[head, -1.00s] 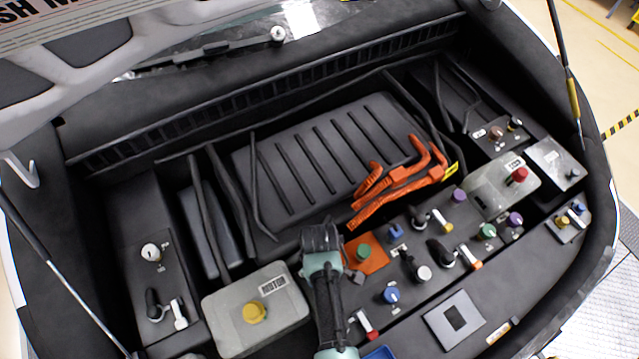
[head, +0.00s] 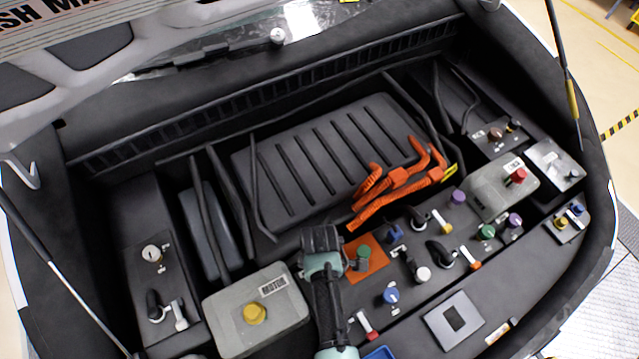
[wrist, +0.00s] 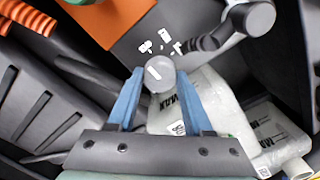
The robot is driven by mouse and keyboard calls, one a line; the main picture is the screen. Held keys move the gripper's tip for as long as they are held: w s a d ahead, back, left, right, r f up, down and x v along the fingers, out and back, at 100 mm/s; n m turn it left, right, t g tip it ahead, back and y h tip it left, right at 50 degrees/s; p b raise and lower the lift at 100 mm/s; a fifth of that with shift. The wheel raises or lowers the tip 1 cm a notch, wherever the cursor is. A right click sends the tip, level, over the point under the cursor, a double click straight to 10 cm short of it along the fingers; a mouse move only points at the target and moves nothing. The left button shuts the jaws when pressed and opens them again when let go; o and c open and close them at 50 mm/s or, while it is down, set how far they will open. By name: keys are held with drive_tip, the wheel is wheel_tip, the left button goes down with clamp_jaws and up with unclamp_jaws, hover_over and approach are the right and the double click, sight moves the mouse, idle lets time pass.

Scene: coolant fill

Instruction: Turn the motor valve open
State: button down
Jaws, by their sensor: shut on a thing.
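In the wrist view a round grey knob (wrist: 161,70) with a white line on its top sits between the two blue fingers of my gripper (wrist: 158,80). The gripper is shut on the knob. White markings show on the dark surface just beyond it. In the head view my arm comes up from the bottom edge, and my wrist (head: 322,265) hides the fingers and the knob. The grey tank labelled MOTOR (head: 225,322), with a yellow cap (head: 254,313), stands just left of my wrist.
An orange plate (head: 375,268) with a green cap (head: 363,251) lies right of my wrist. Orange cables (head: 395,190) run behind it. Several knobs and levers crowd the right side, including a blue knob (head: 390,295). White containers (wrist: 190,105) show past the fingers.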

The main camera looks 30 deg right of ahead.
drive_tip(key=shift+c, duration=1.5)
unclamp_jaws()
wheel_tip(320, 180, up, 13)
drive_tip(key=shift+b, duration=0.45)
